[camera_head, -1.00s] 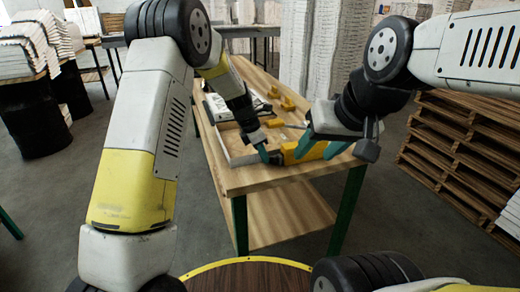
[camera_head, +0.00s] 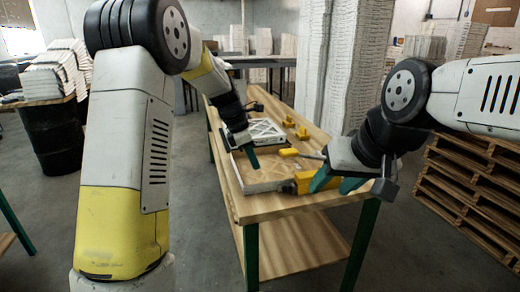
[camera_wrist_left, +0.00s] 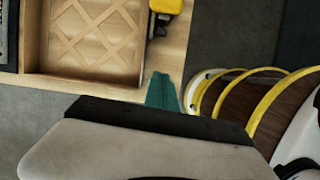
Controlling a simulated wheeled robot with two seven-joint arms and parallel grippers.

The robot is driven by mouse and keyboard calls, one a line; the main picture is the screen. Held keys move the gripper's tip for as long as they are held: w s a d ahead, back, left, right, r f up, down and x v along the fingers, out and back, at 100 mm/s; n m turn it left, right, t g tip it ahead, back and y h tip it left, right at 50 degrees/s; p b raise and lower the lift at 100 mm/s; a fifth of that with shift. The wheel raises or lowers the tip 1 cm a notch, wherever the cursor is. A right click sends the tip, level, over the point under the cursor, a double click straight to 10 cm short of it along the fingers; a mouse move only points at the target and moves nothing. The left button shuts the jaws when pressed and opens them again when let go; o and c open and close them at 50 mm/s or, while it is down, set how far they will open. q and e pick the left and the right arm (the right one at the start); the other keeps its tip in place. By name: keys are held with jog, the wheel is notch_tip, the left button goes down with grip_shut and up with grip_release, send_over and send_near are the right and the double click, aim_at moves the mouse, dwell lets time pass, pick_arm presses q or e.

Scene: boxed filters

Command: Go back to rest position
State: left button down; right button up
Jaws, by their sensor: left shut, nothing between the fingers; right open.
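My left gripper (camera_head: 252,160) is shut and empty, its teal fingertip appearing over the inner left part of the open wooden box in the head view. In the left wrist view its teal fingers (camera_wrist_left: 163,92) show together beside the table edge. My right gripper (camera_head: 337,183) is open, with its two teal fingers apart, close to a yellow tool (camera_head: 308,181) at the right side of the box. I cannot tell whether it touches the tool. Nothing is seen between its fingers.
The wooden table (camera_head: 275,207) holds the open box (camera_head: 262,187), a white-framed filter (camera_head: 262,130), a yellow-handled tool (camera_head: 290,152) and small yellow items (camera_head: 301,132). Pallets (camera_head: 465,190) stand at right, a dark drum (camera_head: 55,130) at left. The floor between is clear.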

pick_arm(q)
jog(key=s+a+r+m+t, duration=0.1)
jog(key=s+a+r+m, duration=0.45)
jog(key=s+r, duration=0.25)
jog(key=s+a+r+m+t, duration=0.1)
jog(key=s+a+m+t, duration=0.1)
jog(key=s+m, duration=0.5)
jog(key=s+a+r+m+t+y, duration=0.1)
jog(key=s+a+m, duration=0.4)
jog(key=s, duration=0.9)
jog(key=m+t, duration=0.1)
jog(key=m, duration=0.2)
jog(key=shift+s+r+y, duration=0.2)
jog(key=shift+r+y, duration=0.1)
jog(key=shift+r, duration=0.1)
